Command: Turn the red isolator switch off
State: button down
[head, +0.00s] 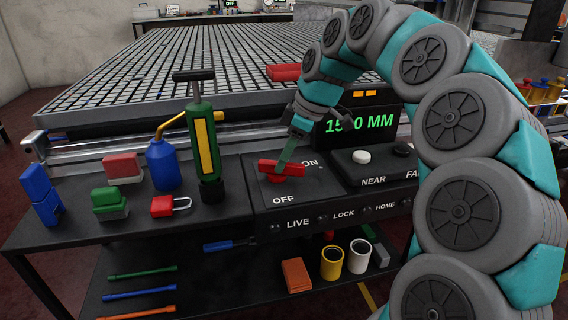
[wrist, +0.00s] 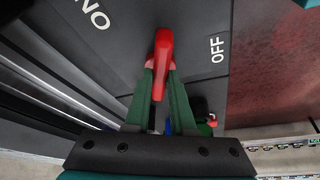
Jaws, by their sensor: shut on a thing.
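The red isolator switch (head: 282,169) is a red handle on the black control panel, between the ON label at its upper right and the OFF label below it. In the head view the handle lies nearly level, its left end a little higher. My gripper (head: 287,160) reaches down onto it from above. In the wrist view, my gripper's green fingers (wrist: 160,82) are closed on both sides of the red handle (wrist: 162,50).
A display reading in MM (head: 360,122) stands behind the switch. A white button (head: 361,156) is to the right. A red padlock (head: 170,206), a green and yellow pump (head: 206,150) and a blue oil can (head: 162,165) stand to the left. The grid table (head: 200,62) lies behind.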

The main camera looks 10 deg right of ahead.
jog(key=m, duration=0.2)
jog(key=m+t+h+b, duration=0.1)
jog(key=m, duration=0.1)
jog(key=m+h, duration=0.1)
jog(key=m, duration=0.1)
jog(key=shift+s+a+m+t+b, duration=0.25)
jog(key=shift+s+m+t+b, duration=0.05)
jog(key=shift+s+t+b, duration=0.1)
jog(key=m, duration=0.2)
jog(key=m+h, duration=0.1)
jog(key=m, duration=0.1)
jog(key=a+m+h, duration=0.1)
jog(key=m, duration=0.1)
jog(key=shift+t, duration=0.4)
jog(key=c, duration=0.8)
grip_release()
jog(key=shift+o, duration=0.2)
jog(key=v, duration=0.7)
jog(key=shift+r, duration=0.4)
jog(key=shift+s, duration=0.25)
